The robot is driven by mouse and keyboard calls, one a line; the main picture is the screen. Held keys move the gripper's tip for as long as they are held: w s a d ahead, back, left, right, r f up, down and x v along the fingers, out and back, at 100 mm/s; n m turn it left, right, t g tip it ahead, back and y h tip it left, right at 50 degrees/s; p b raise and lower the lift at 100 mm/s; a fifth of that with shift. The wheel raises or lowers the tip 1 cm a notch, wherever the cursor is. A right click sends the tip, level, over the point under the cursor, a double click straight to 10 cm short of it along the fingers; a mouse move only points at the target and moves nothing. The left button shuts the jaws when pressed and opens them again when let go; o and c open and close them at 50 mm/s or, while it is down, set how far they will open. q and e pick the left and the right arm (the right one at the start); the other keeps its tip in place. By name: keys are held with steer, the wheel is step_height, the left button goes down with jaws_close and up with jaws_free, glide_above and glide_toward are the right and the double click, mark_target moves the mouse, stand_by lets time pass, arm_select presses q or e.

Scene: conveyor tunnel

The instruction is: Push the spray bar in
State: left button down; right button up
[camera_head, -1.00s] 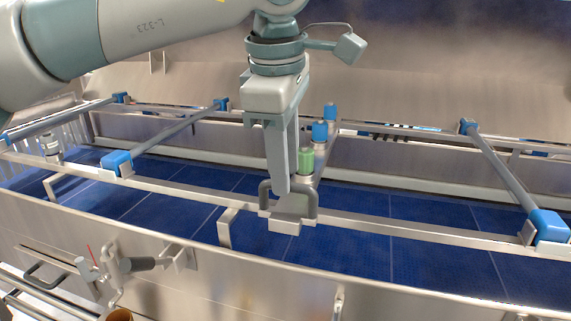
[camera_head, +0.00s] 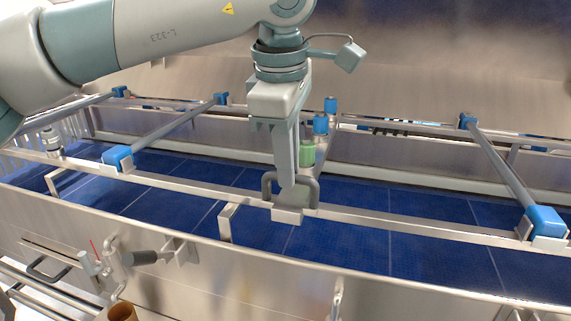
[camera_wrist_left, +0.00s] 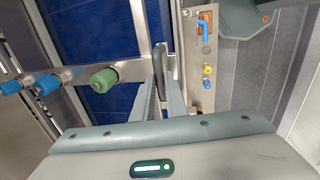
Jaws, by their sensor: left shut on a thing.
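The spray bar (camera_head: 316,162) runs from the front rail back across the blue belt. It carries a green nozzle (camera_head: 307,154) and two blue nozzles (camera_head: 320,124) behind it. At its near end are a dark grey loop handle (camera_head: 314,190) and a steel end block (camera_head: 288,214), which sticks out a little in front of the rail. My left gripper (camera_head: 288,183) points down, shut on the handle. In the left wrist view the handle (camera_wrist_left: 160,60) stands between the fingers, with the green nozzle (camera_wrist_left: 103,79) to the left. My right gripper is not in view.
The front rail (camera_head: 400,222) runs along the belt (camera_head: 350,235). Cross bars with blue end caps (camera_head: 117,157) lie to the left and right (camera_head: 546,222). A handle valve (camera_head: 135,258) is on the front wall at lower left.

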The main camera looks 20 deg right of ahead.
arm_select(q)
steer(key=w+d, duration=0.1)
steer(key=w+d+p, duration=0.1)
steer(key=w, duration=0.1)
steer(key=shift+r, duration=0.1)
steer(key=shift+a+r, duration=0.1)
steer(key=c, duration=1.8)
jaws_free()
steer(key=shift+o, duration=0.2)
steer(key=shift+w, duration=0.15)
steer(key=shift+r+b, duration=0.25)
steer(key=shift+b, duration=0.05)
step_height(320, 180, up, 16)
steer(key=s+a+b, duration=0.1)
steer(key=s+b, duration=0.1)
steer(key=s, duration=0.1)
steer(key=shift+a+r, duration=0.15)
steer(key=shift+a, duration=0.1)
